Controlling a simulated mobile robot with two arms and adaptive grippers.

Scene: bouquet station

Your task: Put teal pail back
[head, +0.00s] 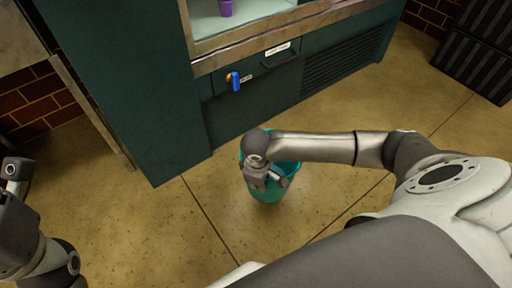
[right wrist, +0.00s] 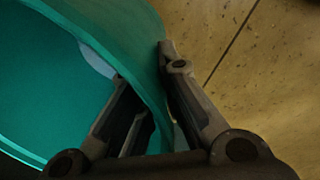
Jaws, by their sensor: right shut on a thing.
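The teal pail (head: 267,191) is at the floor in front of the dark green cabinet, upright as far as I can see. My right gripper (head: 268,184) is over its near side and hides part of its rim. In the right wrist view the pail (right wrist: 40,75) fills the left side, and my right gripper (right wrist: 150,85) is shut on its wall, one finger inside and one outside. I cannot tell whether its base touches the floor. My left arm shows at the left edge of the head view; its fingertips are not clearly seen.
A black ribbed unit (head: 474,50) is at the far right. The floor (head: 340,110) between is clear.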

